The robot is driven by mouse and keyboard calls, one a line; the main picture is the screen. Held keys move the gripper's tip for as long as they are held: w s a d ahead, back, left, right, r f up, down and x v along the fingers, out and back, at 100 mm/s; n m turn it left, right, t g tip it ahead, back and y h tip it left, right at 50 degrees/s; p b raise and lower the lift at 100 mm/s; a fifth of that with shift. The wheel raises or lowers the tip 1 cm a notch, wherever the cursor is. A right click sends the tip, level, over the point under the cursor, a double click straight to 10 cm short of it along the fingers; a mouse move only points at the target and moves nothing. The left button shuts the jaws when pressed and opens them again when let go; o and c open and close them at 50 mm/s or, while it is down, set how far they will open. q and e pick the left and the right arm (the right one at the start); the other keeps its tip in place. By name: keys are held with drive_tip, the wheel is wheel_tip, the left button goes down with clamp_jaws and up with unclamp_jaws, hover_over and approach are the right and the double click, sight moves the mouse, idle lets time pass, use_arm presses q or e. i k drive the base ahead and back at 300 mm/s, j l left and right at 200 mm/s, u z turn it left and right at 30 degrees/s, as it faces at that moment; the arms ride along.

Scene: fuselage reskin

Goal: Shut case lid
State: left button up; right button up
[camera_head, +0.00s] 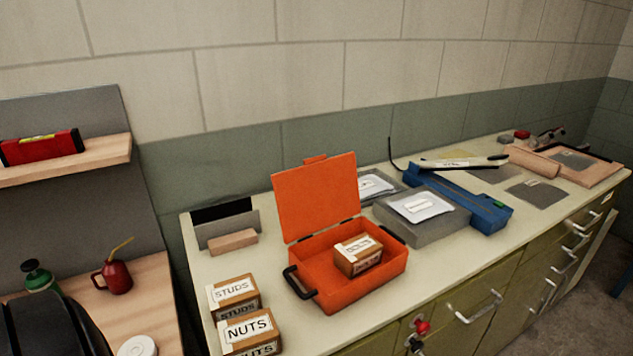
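An orange case (352,288) stands on the cream countertop with its lid (317,197) raised upright at the back, hinged to the case's rear edge. A small brown box with a white label (358,255) sits inside the case toward its right side. A dark handle shows at the case's left front corner. Neither of my grippers is in view.
Boxes labelled STUDS (234,295) and NUTS (250,331) stand left of the case. A wooden block (232,241) lies behind them. A grey box (423,215) and a blue tool (485,212) lie to its right. A red oil can (115,277) stands on a wooden shelf at left.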

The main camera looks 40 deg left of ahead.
sight(322, 193)
drive_tip(key=j+u, duration=0.1)
drive_tip(key=u, duration=0.3)
drive_tip(key=i+u, duration=0.15)
drive_tip(key=u, duration=0.2)
drive_tip(key=j+u, duration=0.15)
drive_tip(key=u, duration=0.25)
drive_tip(key=i+l, duration=0.05)
